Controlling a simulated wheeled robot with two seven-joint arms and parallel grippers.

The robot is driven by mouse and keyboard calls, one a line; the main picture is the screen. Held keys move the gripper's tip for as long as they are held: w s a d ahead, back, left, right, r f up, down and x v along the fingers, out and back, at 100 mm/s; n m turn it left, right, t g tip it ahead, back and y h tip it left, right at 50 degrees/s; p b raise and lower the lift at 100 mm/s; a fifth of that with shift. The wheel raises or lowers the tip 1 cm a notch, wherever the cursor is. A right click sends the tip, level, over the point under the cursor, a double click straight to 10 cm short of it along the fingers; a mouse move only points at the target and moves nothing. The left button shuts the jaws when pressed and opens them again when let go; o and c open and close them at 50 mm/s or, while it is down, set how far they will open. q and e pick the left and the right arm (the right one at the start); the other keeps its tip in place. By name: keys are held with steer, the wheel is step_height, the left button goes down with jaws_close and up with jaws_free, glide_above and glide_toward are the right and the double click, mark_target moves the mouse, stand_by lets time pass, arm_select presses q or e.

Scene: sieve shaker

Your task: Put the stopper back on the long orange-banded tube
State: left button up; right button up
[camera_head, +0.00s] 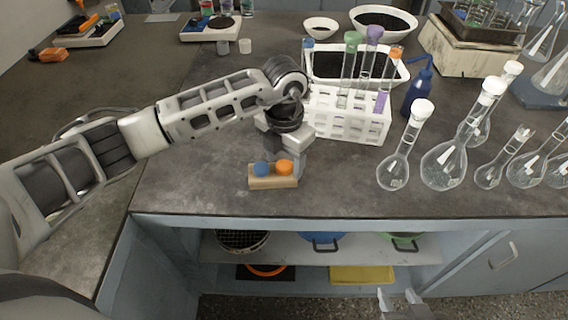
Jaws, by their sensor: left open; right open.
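A white rack (345,128) holds several upright tubes with coloured tops or bands. An orange-banded tube (396,54) stands at its right end, rising above the rack. An orange stopper (284,167) and a blue stopper (261,169) sit side by side on a small wooden block (272,183) near the bench's front edge. My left gripper (281,160) points down just over and behind the block, open. Its fingertips are partly hidden by the stoppers, so I cannot tell whether they touch. My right gripper (399,300) is open and empty at the bottom, before the bench.
Several glass flasks with white stoppers (421,112) stand right of the rack. A blue wash bottle (419,92) and a white tray of dark grains (398,72) are beside and behind it. Bench top left of the block is clear, under my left arm.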

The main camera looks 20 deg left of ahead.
mark_target(285, 165)
stand_by(0.3)
arm_select(q)
steer(key=c, duration=1.1)
steer(key=shift+o, duration=0.2)
steer(key=shift+w+r, duration=0.1)
steer(key=shift+r, duration=0.45)
steer(key=shift+s+r, duration=0.25)
steer(key=shift+r, duration=1)
steer(key=s+d+r+b, duration=0.1)
steer(key=s+d+r, duration=0.3)
steer(key=s+r, duration=0.5)
steer(key=s, duration=0.3)
steer(key=shift+s+d+r+b, duration=0.15)
steer(key=shift+s+d+b, duration=0.2)
steer(key=shift+s+d, duration=0.05)
